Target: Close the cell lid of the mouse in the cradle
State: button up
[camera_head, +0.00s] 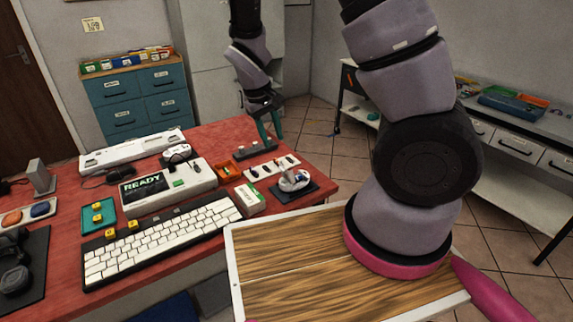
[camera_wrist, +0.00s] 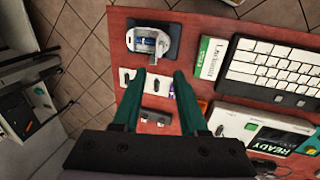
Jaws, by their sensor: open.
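The white mouse (camera_head: 295,182) lies in a dark cradle (camera_head: 312,188) near the right end of the red table. The wrist view shows the mouse (camera_wrist: 134,40) with its cell bay open and a blue-and-white cell (camera_wrist: 146,41) inside. A pale flap, seemingly the cell lid (camera_wrist: 155,58), stands out from the bay's edge; its exact angle is unclear. My gripper (camera_head: 270,136) is above the table, behind the mouse in the head view. In the wrist view my gripper (camera_wrist: 160,72) has its green fingers apart, with nothing held, short of the mouse.
A white strip with small dark parts (camera_head: 271,167) lies beside the cradle. A green-and-white box (camera_head: 250,198) and a white keyboard (camera_head: 165,238) lie left of the mouse. A dark knobbed block (camera_head: 256,149) sits under my gripper. The table edge is close to the cradle.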

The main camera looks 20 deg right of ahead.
aim_at(282, 169)
jog(key=x, duration=1)
jog(key=shift+d+f, duration=0.1)
jog(key=shift+f, duration=0.15)
grip_shut()
